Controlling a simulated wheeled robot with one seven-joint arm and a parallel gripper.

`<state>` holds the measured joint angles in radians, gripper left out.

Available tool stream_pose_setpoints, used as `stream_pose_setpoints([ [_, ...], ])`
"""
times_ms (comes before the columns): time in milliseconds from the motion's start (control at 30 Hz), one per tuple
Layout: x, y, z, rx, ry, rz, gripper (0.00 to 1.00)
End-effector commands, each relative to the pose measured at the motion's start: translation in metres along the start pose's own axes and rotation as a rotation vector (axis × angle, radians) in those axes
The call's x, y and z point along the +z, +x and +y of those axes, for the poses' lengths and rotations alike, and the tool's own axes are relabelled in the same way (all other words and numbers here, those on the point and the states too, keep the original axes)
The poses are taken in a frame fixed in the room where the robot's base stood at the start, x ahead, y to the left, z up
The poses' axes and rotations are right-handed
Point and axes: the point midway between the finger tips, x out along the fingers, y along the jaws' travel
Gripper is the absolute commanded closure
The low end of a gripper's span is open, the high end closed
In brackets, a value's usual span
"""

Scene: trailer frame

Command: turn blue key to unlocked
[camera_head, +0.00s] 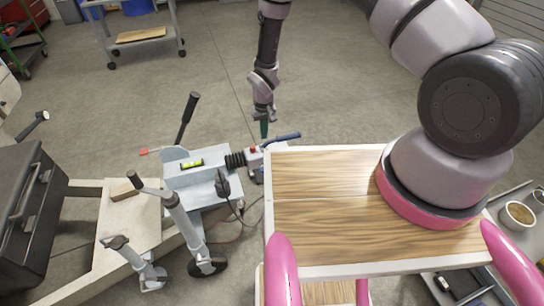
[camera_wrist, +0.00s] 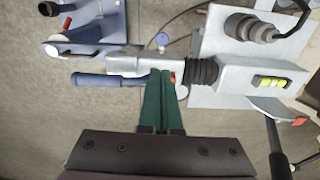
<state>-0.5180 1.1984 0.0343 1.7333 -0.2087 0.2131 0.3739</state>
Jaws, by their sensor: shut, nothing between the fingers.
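A small round blue piece (camera_wrist: 162,39), which looks like the blue key, shows in the wrist view beside the grey coupling head (camera_wrist: 130,62) of the trailer. Its turn position is too small to tell. In the head view I cannot make it out clearly. My gripper (camera_head: 264,133) points down over the coupling, and its green fingers also show in the wrist view (camera_wrist: 161,74). They are shut together and empty. The fingertips appear in front of the coupling, close to the blue handle (camera_wrist: 100,80) and a red spot; the key lies beyond them. Whether they touch the coupling cannot be told.
The blue coupling handle also shows in the head view (camera_head: 282,138). A black bellows (camera_wrist: 203,70) joins the coupling to the grey trailer plate with a yellow-green level (camera_wrist: 271,82). My wood-topped base stands close on the right. A black lever (camera_head: 187,118) rises at the left.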

Motion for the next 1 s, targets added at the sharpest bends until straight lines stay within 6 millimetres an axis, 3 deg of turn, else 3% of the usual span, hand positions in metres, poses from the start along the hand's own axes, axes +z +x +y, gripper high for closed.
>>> stream_pose_setpoints([
  [67, 0.011, 0.022, -0.004, 0.002, -0.015, -0.015, 1.0],
  [200, 0.017, 0.038, -0.007, 0.002, -0.026, -0.021, 1.0],
  [367, 0.019, 0.054, -0.007, 0.003, -0.027, -0.023, 1.0],
  [800, 0.021, 0.144, -0.006, 0.003, -0.025, -0.024, 1.0],
  [1000, 0.021, 0.169, -0.006, 0.002, -0.025, -0.023, 1.0],
])
